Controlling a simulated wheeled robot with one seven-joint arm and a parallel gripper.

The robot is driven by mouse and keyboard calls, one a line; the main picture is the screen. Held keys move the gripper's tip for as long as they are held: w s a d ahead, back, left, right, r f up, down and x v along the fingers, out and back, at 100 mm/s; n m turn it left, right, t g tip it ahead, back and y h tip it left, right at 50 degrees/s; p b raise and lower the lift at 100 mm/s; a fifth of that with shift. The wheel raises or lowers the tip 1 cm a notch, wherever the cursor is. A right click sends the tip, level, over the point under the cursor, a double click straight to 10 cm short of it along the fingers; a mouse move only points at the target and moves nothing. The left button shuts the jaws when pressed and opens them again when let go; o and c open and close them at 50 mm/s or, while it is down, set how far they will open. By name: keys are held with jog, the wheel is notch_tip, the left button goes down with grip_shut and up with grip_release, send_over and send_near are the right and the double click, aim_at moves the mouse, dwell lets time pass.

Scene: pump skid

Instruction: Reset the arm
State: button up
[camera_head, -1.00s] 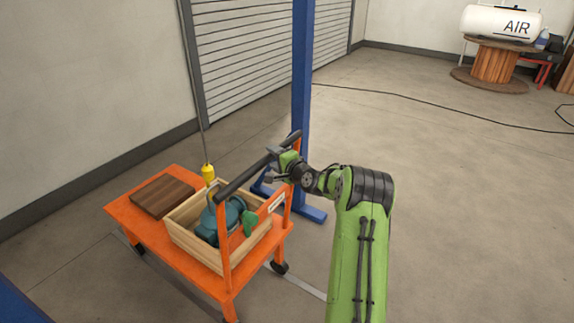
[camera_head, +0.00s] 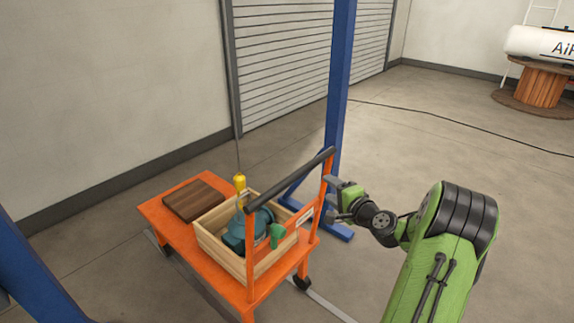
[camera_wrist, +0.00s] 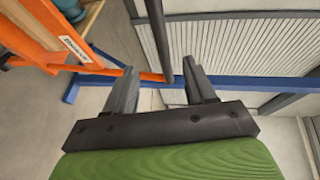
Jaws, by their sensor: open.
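My gripper (camera_head: 336,199) is just right of the orange cart's handle end in the head view. In the wrist view my gripper (camera_wrist: 162,88) shows two grey fingers spread apart. The dark handle bar (camera_wrist: 158,35) runs into the space between them from above, but I cannot tell whether it lies between the fingers or beyond them. My green arm reaches in from the lower right, bent at the elbow. The orange cart (camera_head: 160,214) carries a wooden crate (camera_head: 216,254) with a teal pump (camera_head: 258,222) inside.
A dark wooden board (camera_head: 193,200) lies on the cart's left end. A yellow hoist piece (camera_head: 239,182) hangs above the crate. A blue post (camera_head: 341,75) stands behind the handle. Open floor (camera_head: 470,160) lies to the right, with a black cable across it.

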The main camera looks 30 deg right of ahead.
jog(key=s+a+r+n+g+y+p, duration=0.15)
jog(key=a+r+n+g, duration=0.35)
jog(key=a, duration=0.6)
jog(key=s+a+r+n+g+y+p, duration=0.1)
jog(key=a+r+n+y+p, duration=0.15)
jog(key=a+n, duration=0.6)
jog(key=s+a+r+n+g+h+p, duration=0.1)
jog(key=s+a+r, duration=0.1)
jog(key=s, duration=0.6)
jog(key=s+a+r+n+g+h+p, duration=0.1)
jog(key=s+a, duration=0.3)
jog(key=s, duration=0.5)
jog(key=s+a+r+n+g+h+p, duration=0.1)
jog(key=s+a+r+n+g+p, duration=0.1)
jog(key=s, duration=0.6)
notch_tip(320, 180, up, 2)
jog(key=shift+s+a, duration=0.3)
jog(key=shift+a, duration=0.6)
